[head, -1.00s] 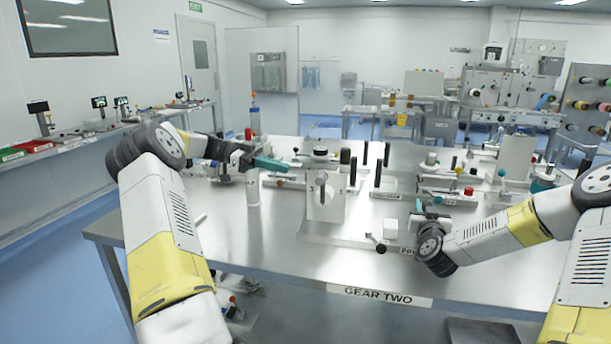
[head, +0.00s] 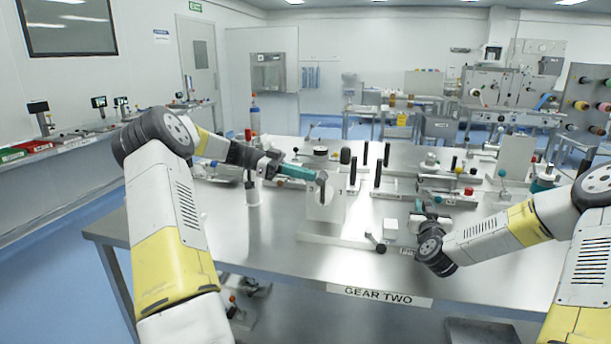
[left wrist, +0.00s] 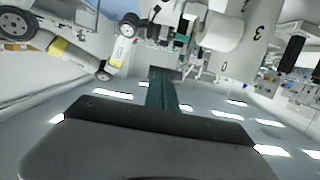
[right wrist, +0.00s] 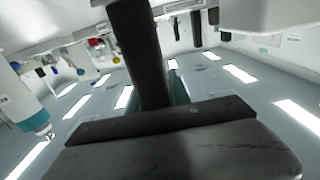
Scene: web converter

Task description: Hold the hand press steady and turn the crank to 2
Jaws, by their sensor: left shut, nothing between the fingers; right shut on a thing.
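The hand press (head: 322,212) stands near the table's front edge, with a white upright face marked with numerals. The numerals 0, 3 and 2 show on its white face in the left wrist view (left wrist: 238,58). A black upright handle (head: 353,172) stands at the face's right side; it appears to be the crank's. My left gripper (head: 316,176) is shut and empty, its teal fingers at the upper left of the face; contact cannot be told. My right gripper (head: 418,206) is shut on a black bar-like handle (right wrist: 138,50), right of the press; its other end is out of view.
A white cube (head: 390,227) and a small black-knobbed lever (head: 375,243) are between the press and my right gripper. Several black posts and fixtures stand behind. The table's front left (head: 235,240) is clear. A GEAR TWO label (head: 380,297) marks the front edge.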

